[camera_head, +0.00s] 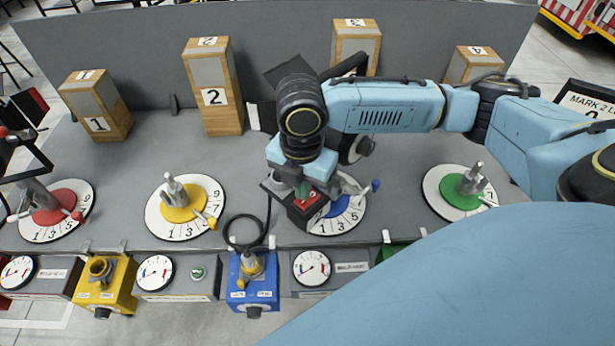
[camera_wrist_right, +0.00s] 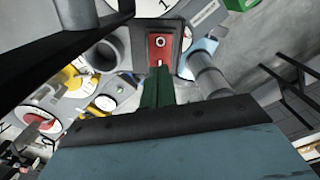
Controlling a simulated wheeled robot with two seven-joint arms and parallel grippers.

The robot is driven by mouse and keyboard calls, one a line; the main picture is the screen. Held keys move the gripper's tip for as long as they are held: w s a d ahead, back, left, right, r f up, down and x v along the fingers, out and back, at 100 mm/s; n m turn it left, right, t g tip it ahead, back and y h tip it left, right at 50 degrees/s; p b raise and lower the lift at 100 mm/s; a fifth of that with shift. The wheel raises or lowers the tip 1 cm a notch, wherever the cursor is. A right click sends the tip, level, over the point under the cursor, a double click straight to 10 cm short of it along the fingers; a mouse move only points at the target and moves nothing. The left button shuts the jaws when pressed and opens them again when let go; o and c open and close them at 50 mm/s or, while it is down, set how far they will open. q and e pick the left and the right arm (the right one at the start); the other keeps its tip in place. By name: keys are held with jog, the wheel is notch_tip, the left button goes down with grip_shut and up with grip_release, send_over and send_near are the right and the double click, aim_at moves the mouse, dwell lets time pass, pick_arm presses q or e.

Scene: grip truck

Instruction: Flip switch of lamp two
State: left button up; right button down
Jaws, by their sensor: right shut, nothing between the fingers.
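A small black switch box (camera_head: 308,213) with a red top stands in front of the blue dial (camera_head: 341,216). Its red face with a small light toggle shows in the right wrist view (camera_wrist_right: 160,47). My right gripper (camera_head: 303,191) is shut and empty, its green fingertips at the box. In the right wrist view the green fingers (camera_wrist_right: 158,88) reach to the red face's lower edge; I cannot tell whether they touch the toggle. The wooden block marked 2 (camera_head: 213,87) stands upright at the back.
Blocks marked 1 (camera_head: 96,107), 3 (camera_head: 356,45) and 4 (camera_head: 475,63) stand along the grey back panel. Red (camera_head: 51,213), yellow (camera_head: 185,207) and green (camera_head: 459,193) dials have upright posts. A black cable rises from the blue socket box (camera_head: 252,285). My arm covers the right side.

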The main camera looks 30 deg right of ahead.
jog(key=shift+f+b, duration=0.3)
jog(key=shift+f, duration=0.7)
dwell(0.8)
notch_tip(320, 180, up, 5)
jog(key=p, duration=0.6)
jog(key=shift+r, duration=0.1)
jog(key=shift+r+p, duration=0.4)
jog(key=shift+r, duration=0.55)
